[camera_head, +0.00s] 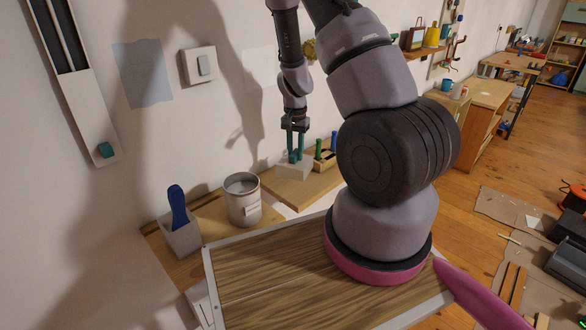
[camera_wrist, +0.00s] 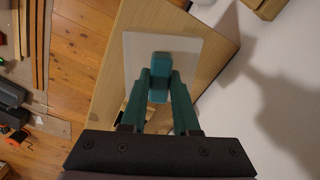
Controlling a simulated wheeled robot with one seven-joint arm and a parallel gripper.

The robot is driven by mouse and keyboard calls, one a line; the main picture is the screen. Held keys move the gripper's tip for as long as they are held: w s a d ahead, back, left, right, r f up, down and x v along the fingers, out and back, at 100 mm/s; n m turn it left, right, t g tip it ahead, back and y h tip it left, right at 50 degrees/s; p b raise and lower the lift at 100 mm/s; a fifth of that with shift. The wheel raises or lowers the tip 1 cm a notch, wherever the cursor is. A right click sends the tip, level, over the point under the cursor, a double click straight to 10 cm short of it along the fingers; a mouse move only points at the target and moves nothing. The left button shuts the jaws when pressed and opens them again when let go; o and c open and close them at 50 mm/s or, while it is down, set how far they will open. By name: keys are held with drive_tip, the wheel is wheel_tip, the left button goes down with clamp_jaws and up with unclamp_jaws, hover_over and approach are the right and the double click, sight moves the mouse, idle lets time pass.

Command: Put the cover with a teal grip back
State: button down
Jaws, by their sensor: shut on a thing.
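The cover (camera_wrist: 190,50) is a pale, flat, square plate with a teal block-shaped grip (camera_wrist: 160,70) at its middle in the wrist view. My gripper (camera_wrist: 160,88) has teal fingers and is shut on that grip, one finger on each side. In the head view my gripper (camera_head: 295,154) points down, with the pale cover (camera_head: 293,170) just below it, over a wooden board by the wall. I cannot tell if the cover touches the board. A long white wall panel (camera_head: 85,110) at the upper left has dark slots and a teal block (camera_head: 106,150) near its lower end.
A metal can (camera_head: 243,205) and a pale holder (camera_head: 182,240) with a blue-handled tool stand left of the cover. A wooden rack (camera_head: 325,158) with green and blue items is close on its right. A wood-grain tabletop (camera_head: 265,285) lies in front. A switch (camera_head: 198,66) is on the wall.

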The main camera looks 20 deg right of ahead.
wheel_tip(320, 180, down, 5)
drive_tip(key=shift+f, duration=0.1)
drive_tip(key=c, duration=0.7)
unclamp_jaws()
drive_tip(key=shift+o, duration=0.2)
